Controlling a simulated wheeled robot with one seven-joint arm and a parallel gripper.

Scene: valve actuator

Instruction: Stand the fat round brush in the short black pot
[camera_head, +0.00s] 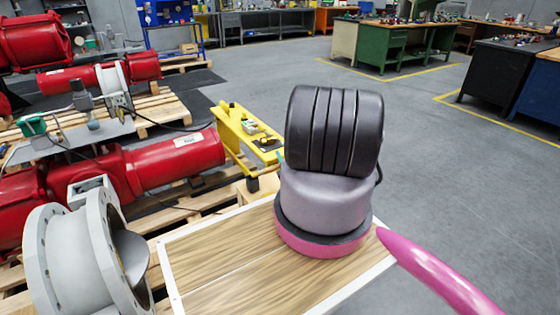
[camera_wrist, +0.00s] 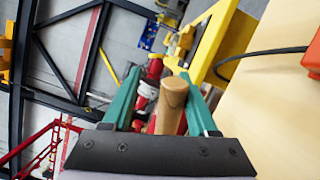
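My gripper (camera_wrist: 165,100) shows in the wrist view as two green fingers standing apart. A tan wooden rod with a rounded end (camera_wrist: 172,95), perhaps a brush handle, shows between them. It lies close to the right finger, and a gap shows between it and the left finger. Its lower part is hidden behind the dark gripper body. I cannot tell whether it is the fat round brush. The short black pot is not visible in either view. In the head view my grey and pink arm covers part of the table, and the gripper is hidden.
A wood-topped table with a white edge (camera_head: 222,262) lies under my arm. Left of it are a grey flanged valve (camera_head: 85,255), red actuator cylinders (camera_head: 175,160) on pallets and a yellow stand (camera_head: 238,135). An orange object (camera_wrist: 313,58) and a black cable show in the wrist view. Open floor lies right.

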